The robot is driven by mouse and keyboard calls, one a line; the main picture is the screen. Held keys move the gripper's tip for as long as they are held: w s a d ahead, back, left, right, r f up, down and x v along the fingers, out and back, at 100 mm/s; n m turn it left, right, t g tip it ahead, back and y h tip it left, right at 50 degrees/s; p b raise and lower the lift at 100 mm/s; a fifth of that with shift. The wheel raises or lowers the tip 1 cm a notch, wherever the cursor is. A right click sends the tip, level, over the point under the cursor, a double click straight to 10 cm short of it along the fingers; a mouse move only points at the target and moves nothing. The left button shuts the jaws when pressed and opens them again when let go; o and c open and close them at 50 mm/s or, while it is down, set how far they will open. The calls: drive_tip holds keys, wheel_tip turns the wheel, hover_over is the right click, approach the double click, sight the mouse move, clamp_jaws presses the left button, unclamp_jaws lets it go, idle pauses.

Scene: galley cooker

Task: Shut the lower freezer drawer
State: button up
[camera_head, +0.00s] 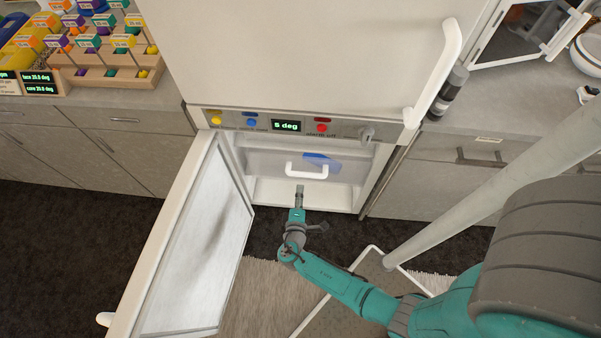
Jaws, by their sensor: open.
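The freezer compartment (258,192) stands open below the control panel, its door (195,245) swung out to the left. Inside is a translucent drawer (268,163) with a white bar handle (306,172); something blue (322,162) shows behind its front. Only this one drawer front is clear, and I cannot tell from this view whether it is the lower one or how far it sticks out. My gripper (299,190) is open, in front of and below the handle at the compartment's mouth. I cannot tell whether it touches anything. Its fingertips are small here.
The closed upper door (300,50) has a long white handle (437,70). Cabinets flank the freezer. A pale pole (480,190) and a white-edged frame (345,305) stand near my arm. A rug (255,300) covers the floor.

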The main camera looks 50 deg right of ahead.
sight(302, 174)
drive_tip(key=x, duration=0.9)
drive_tip(key=shift+w+d, duration=0.25)
drive_tip(key=shift+d, duration=0.05)
clamp_jaws()
